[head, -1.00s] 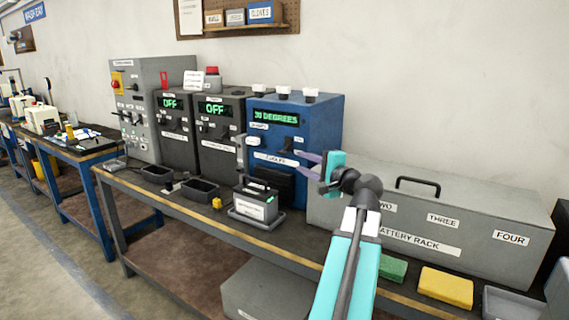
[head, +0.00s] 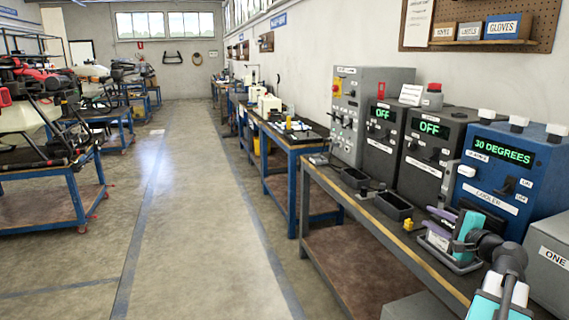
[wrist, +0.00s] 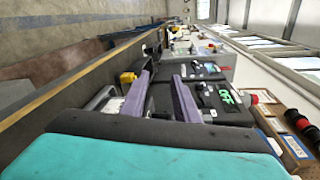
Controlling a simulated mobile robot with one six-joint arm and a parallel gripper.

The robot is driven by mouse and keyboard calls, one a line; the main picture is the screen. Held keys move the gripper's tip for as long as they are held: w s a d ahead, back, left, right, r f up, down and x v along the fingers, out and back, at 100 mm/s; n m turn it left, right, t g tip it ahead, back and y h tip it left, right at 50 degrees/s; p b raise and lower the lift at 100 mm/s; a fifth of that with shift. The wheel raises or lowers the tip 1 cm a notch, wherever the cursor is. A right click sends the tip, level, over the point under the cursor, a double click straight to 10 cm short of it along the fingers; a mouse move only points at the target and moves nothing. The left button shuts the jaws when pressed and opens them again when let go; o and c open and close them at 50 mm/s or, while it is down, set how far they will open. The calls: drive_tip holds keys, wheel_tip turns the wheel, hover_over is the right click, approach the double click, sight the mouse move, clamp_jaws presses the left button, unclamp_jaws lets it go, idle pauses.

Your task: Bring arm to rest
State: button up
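My arm comes in from the lower right of the head view. My gripper (head: 428,219) has a teal body and two purple fingers, which point left over the bench in front of the blue cooler (head: 500,180). In the wrist view my gripper (wrist: 162,77) is open, its fingers apart with nothing between them. The battery on its grey tray (head: 458,264) is partly hidden behind the gripper. I cannot tell whether the gripper touches it.
The workbench (head: 390,248) carries dark OFF units (head: 427,150), a grey cabinet (head: 365,105), small black bins (head: 393,206) and a yellow block (head: 408,225). Open floor (head: 200,220) lies left; drones on blue tables (head: 50,190) stand beyond.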

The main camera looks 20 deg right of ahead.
drive_tip(key=w+a+f+n+g+y+p, duration=0.1)
drive_tip(key=w+a+f+y, duration=0.1)
drive_tip(key=w+a+f, duration=0.35)
drive_tip(key=w+a+f+n+g+y+p, duration=0.1)
drive_tip(key=w+a+f+g+y, duration=0.1)
drive_tip(key=a+f, duration=0.6)
drive_tip(key=w+a+f+n+g+y+p, duration=0.15)
drive_tip(key=w+a+f, duration=0.3)
drive_tip(key=a, duration=0.45)
drive_tip(key=s+a+f+n+g+y+p, duration=0.1)
drive_tip(key=s+a+f+n+g, duration=0.15)
drive_tip(key=a+f, duration=0.75)
drive_tip(key=s+a+f+n+g+y+p, duration=0.1)
drive_tip(key=s+a+f+g+y, duration=0.15)
drive_tip(key=a+f, duration=0.75)
drive_tip(key=s+a+f+n+g+h+p, duration=0.1)
drive_tip(key=s+a+f+n+g, duration=0.3)
drive_tip(key=s+a+f, duration=0.4)
drive_tip(key=s+a+f+n+g+h+p, duration=0.1)
drive_tip(key=s+a+f+n+g, duration=0.25)
drive_tip(key=s+a+f, duration=0.55)
drive_tip(key=s+d+n+g+h, duration=0.2)
drive_tip(key=s+d+n+h, duration=0.1)
drive_tip(key=s, duration=0.5)
drive_tip(key=s+d+f+n+g+h, duration=0.1)
drive_tip(key=s+d+n, duration=0.3)
drive_tip(key=s, duration=0.4)
drive_tip(key=shift+d+g+h, duration=0.75)
drive_tip(key=shift+g+h, duration=0.05)
drive_tip(key=shift+h, duration=0.1)
